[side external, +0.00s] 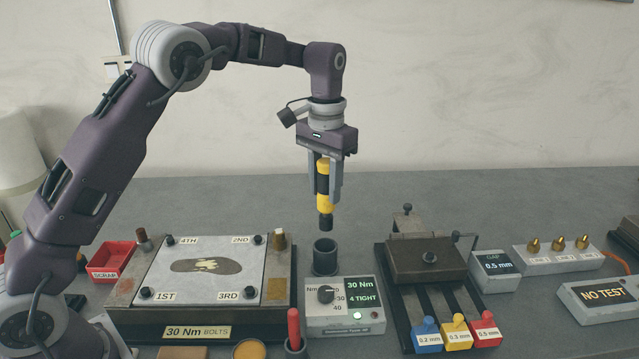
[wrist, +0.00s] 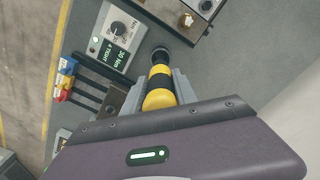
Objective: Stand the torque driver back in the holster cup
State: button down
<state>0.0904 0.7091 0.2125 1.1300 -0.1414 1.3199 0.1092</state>
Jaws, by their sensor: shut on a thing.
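The torque driver (side external: 324,190) is yellow and black with a dark lower end. My gripper (side external: 324,192) is shut on it and holds it upright, its tip pointing down. The holster cup (side external: 325,256) is a dark grey open cylinder just below the driver, with a small gap between the driver's tip and the rim. In the wrist view my gripper (wrist: 163,95) holds the driver (wrist: 160,88) between its fingers, and a dark round end shows beyond it. I cannot tell there whether this is the driver's tip or the cup.
The torque box (side external: 345,309) reading "30 Nm, 4 TIGHT" stands in front of the cup. The bolted plate (side external: 176,293) is on the left. A clamp fixture (side external: 428,262) with coloured gauge tabs stands on the right. A small cup with a red-handled tool (side external: 294,328) is at the front.

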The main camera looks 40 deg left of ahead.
aim_at(325, 203)
jog(key=shift+f, duration=2.3)
jog(key=shift+f, duration=3.35)
jog(key=c, duration=0.9)
grip_release()
notch_tip(325, 203, up, 7)
jog(key=shift+r, duration=0.1)
